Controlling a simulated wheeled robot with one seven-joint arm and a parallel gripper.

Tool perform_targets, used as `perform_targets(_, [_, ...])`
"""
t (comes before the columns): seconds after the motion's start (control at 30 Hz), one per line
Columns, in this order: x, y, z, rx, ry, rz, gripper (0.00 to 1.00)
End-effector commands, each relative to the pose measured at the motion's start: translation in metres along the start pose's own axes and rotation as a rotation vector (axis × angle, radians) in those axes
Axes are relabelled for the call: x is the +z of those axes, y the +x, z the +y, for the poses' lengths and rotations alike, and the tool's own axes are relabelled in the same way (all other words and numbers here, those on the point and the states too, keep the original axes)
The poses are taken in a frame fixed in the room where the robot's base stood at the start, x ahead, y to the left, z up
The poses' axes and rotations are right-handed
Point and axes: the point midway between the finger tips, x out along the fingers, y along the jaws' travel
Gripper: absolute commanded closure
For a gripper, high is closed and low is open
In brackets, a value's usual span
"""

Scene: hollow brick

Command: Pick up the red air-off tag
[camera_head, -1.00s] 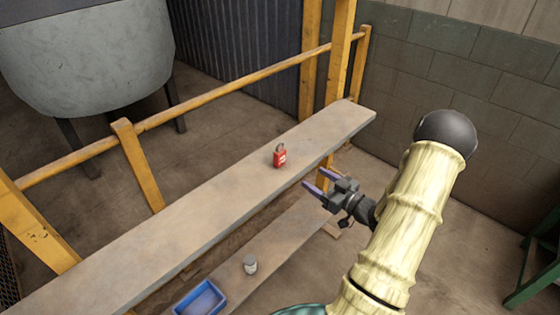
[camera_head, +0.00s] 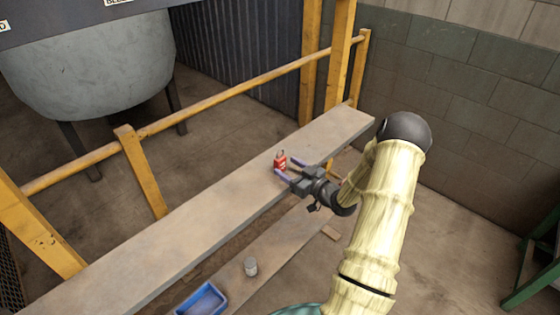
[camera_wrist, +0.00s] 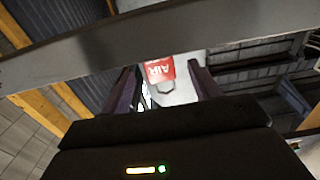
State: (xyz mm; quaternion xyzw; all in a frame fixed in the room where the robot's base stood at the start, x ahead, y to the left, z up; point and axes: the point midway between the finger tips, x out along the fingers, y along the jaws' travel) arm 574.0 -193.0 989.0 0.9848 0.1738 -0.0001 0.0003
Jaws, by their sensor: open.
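The red air-off tag (camera_head: 280,162) looks like a small red padlock with a grey shackle and stands on the upper plank (camera_head: 205,205). In the wrist view the tag (camera_wrist: 159,72) shows red with white "AIR" lettering, upside down, between and beyond my fingers. My gripper (camera_head: 289,168) is open at the plank, with its two purple fingertips close to the tag, one on either side as seen from the wrist. Whether a finger touches the tag I cannot tell. The gripper (camera_wrist: 163,76) holds nothing.
A lower plank (camera_head: 285,240) carries a small grey can (camera_head: 250,266) and a blue tray (camera_head: 203,299). A yellow rail (camera_head: 230,90) runs behind the upper plank, with a large grey tank (camera_head: 90,65) beyond. The upper plank left of the tag is clear.

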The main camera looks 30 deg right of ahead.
Motion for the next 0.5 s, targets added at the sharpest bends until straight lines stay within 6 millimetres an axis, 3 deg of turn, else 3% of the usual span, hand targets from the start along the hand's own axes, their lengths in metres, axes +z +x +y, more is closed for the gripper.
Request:
perform_targets(0.1, [-0.0005, 0.0096, 0.0, 0.001, 0.002, 0.0, 0.38])
perform_targets(0.5, [-0.0027, 0.0155, 0.0, 0.0, 0.0, 0.0, 0.38])
